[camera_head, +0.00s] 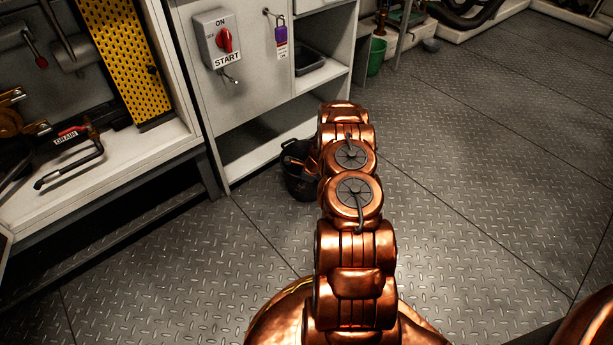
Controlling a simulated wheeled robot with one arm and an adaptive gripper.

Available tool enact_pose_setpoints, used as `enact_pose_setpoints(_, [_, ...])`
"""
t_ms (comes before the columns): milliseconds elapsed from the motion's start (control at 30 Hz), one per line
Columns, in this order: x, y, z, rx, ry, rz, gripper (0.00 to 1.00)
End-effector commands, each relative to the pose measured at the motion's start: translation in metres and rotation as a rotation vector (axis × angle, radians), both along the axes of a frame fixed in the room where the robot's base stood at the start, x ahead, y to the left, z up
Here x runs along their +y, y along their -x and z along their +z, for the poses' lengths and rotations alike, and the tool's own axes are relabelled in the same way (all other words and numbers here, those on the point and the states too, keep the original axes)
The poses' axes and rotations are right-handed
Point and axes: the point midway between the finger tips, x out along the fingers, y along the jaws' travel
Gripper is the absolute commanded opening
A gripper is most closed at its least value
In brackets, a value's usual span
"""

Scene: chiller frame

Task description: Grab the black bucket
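The black bucket (298,181) stands upright on the metal floor, beside the right end of the grey cabinet's lower shelf. It holds something copper or orange coloured that I cannot make out clearly. My copper arm reaches forward from the bottom centre and covers the right side of the bucket.
The grey cabinet (261,115) with a red START switch (226,40) and a purple padlock (280,33) stands behind the bucket. A workbench (135,150) with a DRAIN valve is at left. A green bucket (376,56) stands farther back. The floor at right is clear.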

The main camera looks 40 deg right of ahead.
Motion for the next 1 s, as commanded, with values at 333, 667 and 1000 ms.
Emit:
enact_pose_setpoints(333, [-0.0003,-0.0002,0.0009,-0.001,0.001,0.001,0.05])
enact_pose_setpoints(667, [-0.0003,-0.0004,0.0010,-0.001,0.001,0.001,0.00])
enact_pose_setpoints(1000, [-0.0002,-0.0006,0.0011,-0.001,0.001,0.001,0.00])
